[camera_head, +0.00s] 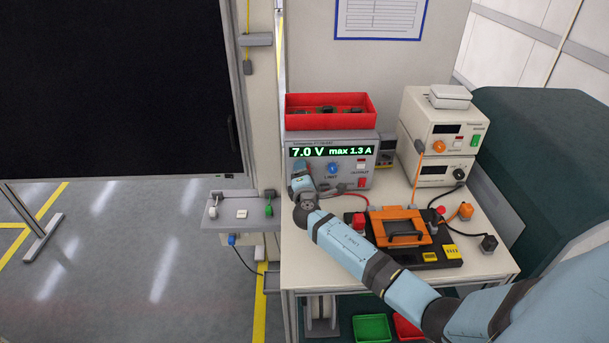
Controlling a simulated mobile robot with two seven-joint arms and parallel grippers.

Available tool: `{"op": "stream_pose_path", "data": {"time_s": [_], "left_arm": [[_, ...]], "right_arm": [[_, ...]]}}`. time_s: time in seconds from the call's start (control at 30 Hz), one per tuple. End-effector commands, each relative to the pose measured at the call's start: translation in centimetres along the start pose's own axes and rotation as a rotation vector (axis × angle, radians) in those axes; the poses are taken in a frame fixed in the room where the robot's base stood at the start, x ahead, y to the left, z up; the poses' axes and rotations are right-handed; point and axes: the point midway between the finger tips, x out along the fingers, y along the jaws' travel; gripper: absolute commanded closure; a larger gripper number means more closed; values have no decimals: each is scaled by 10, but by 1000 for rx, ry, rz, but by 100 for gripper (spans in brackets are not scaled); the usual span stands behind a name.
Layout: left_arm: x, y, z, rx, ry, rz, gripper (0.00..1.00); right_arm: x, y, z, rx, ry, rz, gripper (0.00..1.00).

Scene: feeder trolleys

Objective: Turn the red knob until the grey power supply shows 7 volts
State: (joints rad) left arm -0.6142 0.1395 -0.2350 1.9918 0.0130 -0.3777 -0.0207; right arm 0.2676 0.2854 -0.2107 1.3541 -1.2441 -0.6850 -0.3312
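The grey power supply (349,181) stands at the back left of the table, below a red bin. Its green display (331,152) reads "7.0 V max 1.3 A". A blue knob (333,169) marked LIMIT is on its front panel, with a white switch and a red switch to the right. The red knob cannot be seen; my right gripper covers the left part of the panel. My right arm comes in from the right, and its gripper (299,169) is up against that panel. Its fingertips are too hidden to show whether they grip anything. My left gripper is not in view.
A red bin (331,120) sits on the supply. Two stacked cream instruments (437,146) stand to the right. An orange and black device (402,230) with cables lies under my forearm's far side. A small shelf (238,224) with switches is left of the table.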

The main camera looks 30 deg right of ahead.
Motion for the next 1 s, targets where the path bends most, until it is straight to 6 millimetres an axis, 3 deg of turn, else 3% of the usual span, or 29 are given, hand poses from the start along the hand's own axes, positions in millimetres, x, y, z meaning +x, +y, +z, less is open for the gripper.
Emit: {"op": "stream_pose_path", "data": {"time_s": [0.27, 0.7, 1.0], "left_arm": [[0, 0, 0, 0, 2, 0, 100], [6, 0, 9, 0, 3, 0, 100], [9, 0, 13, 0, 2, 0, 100]], "right_arm": [[-10, 0, 0, 2, 0, 1, 35], [-103, -2, -1, 1, 2, 0, 35], [-136, 0, 0, 0, 0, 0, 35]]}}
